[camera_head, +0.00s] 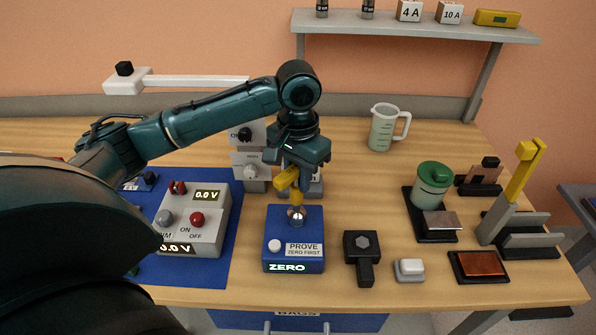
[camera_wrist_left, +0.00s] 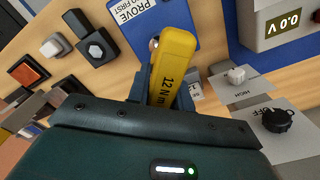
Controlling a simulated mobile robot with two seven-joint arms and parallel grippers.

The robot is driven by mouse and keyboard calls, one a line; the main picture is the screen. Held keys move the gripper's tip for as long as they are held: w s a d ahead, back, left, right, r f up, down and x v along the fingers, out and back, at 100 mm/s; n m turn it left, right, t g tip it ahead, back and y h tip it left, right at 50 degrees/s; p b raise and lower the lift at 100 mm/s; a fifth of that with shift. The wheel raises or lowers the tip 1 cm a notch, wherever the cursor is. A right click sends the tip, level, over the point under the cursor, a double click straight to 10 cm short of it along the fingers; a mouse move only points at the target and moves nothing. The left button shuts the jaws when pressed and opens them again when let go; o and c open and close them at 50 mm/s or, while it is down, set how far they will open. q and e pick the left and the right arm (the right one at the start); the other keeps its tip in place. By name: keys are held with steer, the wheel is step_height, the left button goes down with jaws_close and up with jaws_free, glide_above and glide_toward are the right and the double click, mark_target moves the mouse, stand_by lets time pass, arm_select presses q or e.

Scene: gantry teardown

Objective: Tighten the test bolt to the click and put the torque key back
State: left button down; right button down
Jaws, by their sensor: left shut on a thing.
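My left gripper (camera_head: 294,180) points down over the blue PROVE box and is shut on the yellow torque key (camera_head: 287,179). In the left wrist view the key (camera_wrist_left: 173,68) reads "12 N m" and lies between the fingers (camera_wrist_left: 160,92). Its lower end comes down near the small round knob on the box; I cannot tell whether they touch. The test bolt appears to be the hex head (camera_head: 362,241) on a black block, right of the box and apart from the key. It also shows in the left wrist view (camera_wrist_left: 95,51). My right gripper is out of view.
The blue PROVE box (camera_head: 279,254) displays "ZERO". A grey meter box (camera_head: 211,238) stands left on a blue mat. A jug (camera_head: 382,127) stands behind.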

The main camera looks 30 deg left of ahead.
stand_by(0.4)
arm_select(q)
steer(key=m, duration=0.2)
steer(key=shift+m, duration=0.3)
steer(key=shift+r, duration=3)
steer(key=shift+d, duration=0.1)
